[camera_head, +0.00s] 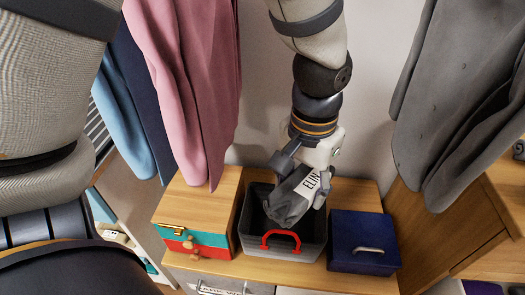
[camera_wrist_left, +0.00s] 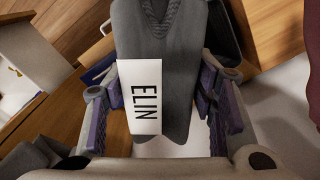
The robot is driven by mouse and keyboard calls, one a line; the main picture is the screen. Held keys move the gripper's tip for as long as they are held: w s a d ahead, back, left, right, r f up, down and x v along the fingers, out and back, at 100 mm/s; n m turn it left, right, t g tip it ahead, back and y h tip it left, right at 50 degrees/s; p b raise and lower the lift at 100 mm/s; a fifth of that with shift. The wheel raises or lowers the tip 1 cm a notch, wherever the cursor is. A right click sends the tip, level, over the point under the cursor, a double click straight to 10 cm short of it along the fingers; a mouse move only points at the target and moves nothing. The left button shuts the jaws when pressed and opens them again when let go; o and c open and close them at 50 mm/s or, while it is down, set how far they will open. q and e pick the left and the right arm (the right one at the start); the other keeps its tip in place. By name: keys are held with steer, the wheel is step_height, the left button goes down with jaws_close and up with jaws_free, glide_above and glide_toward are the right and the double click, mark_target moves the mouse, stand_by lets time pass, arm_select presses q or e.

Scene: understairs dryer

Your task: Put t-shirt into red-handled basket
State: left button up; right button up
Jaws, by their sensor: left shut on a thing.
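A dark grey t-shirt (camera_head: 288,206) with a white label reading ELIN hangs from my left gripper (camera_head: 303,180). The gripper is shut on the shirt and points down over the basket opening. In the left wrist view the shirt (camera_wrist_left: 183,75) lies between the two fingers of the gripper (camera_wrist_left: 168,100). The grey red-handled basket (camera_head: 308,246) stands on the wooden bench below, its red handle on the near side. The shirt's lower end overlaps the opening; I cannot tell whether it is below the rim. My right gripper is not in view.
A wooden box with a teal and red front (camera_head: 195,245) stands left of the basket. A dark blue box (camera_head: 362,245) stands to its right. Pink and blue clothes (camera_head: 190,80) hang at left, a grey garment (camera_head: 455,110) at right. A wooden cabinet (camera_head: 430,225) stands at right.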

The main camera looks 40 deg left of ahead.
mark_target(292, 189)
arm_select(q)
steer(key=shift+m, duration=0.3)
steer(key=f, duration=0.1)
steer(key=a+f+b, duration=0.1)
steer(key=a+f, duration=0.1)
steer(key=f, duration=0.1)
steer(key=shift+w+a+b, duration=0.2)
steer(key=shift+w+b, duration=0.1)
steer(key=shift+w, duration=0.1)
steer(key=w+a+f+m+b, duration=0.1)
steer(key=w+f+m+b, duration=0.1)
steer(key=f, duration=0.7)
steer(key=w+a+f+m+b, duration=0.2)
steer(key=f+b, duration=0.3)
steer(key=f, duration=0.5)
steer(key=w+a+f+m+b, duration=0.1)
steer(key=f+b, duration=0.3)
steer(key=f, duration=0.5)
steer(key=shift+w+a+f+m, duration=0.15)
steer(key=shift+w+a+m, duration=0.3)
steer(key=shift+m, duration=0.25)
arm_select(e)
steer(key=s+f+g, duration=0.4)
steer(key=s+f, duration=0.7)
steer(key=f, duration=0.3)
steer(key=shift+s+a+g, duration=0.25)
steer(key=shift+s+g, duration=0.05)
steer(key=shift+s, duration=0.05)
arm_select(q)
steer(key=o, duration=1.2)
